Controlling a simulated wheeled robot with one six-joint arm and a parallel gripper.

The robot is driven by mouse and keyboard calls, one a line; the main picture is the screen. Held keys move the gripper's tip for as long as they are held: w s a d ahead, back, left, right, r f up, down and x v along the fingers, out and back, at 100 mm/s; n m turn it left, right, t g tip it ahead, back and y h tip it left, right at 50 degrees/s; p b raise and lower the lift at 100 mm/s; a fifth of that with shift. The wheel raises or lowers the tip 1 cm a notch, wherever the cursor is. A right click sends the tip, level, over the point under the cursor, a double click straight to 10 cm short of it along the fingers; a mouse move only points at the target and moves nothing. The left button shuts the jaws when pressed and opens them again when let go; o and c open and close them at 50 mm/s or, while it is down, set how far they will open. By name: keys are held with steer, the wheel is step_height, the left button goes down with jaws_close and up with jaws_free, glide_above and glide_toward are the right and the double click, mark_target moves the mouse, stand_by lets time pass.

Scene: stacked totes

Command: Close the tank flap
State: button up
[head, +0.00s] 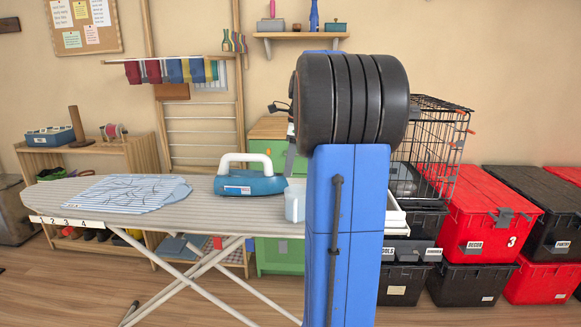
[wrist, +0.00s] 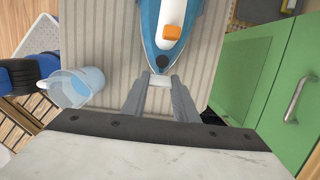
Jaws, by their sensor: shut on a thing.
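The iron (head: 250,184) is blue with a white handle and sits on the striped ironing board (head: 120,215). In the wrist view the iron (wrist: 148,28) points its nose at my gripper (wrist: 160,82). An orange button and a dark round spot (wrist: 167,60), which looks like the tank's filling hole, show on it. My gripper is shut on a small pale grey piece at the nose, which looks like the tank flap (wrist: 160,79). The spot is uncovered, so the flap appears open. In the head view my own arm hides the gripper.
A clear jug (head: 294,204) stands right of the iron; it also shows at left in the wrist view (wrist: 80,88). A blue striped cloth (head: 125,193) lies on the board's left. A green cabinet (wrist: 270,90) stands beside the board. Red and black totes (head: 485,215) are stacked at right.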

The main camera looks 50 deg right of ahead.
steer(key=shift+w+a+r+g+h, duration=0.1)
steer(key=shift+w+a+g+h, duration=0.1)
steer(key=shift+g+h, duration=0.4)
steer(key=shift+w+a+f+g+h, duration=0.15)
steer(key=shift+w+g+h, duration=0.1)
steer(key=shift+g+h, duration=0.35)
steer(key=shift+w+a+r+g+h, duration=0.2)
steer(key=shift+g+h, duration=0.3)
steer(key=shift+g, duration=0.2)
steer(key=o, duration=0.8)
steer(key=v, duration=1.7)
steer(key=shift+w+a+r, duration=0.1)
steer(key=shift+w, duration=0.15)
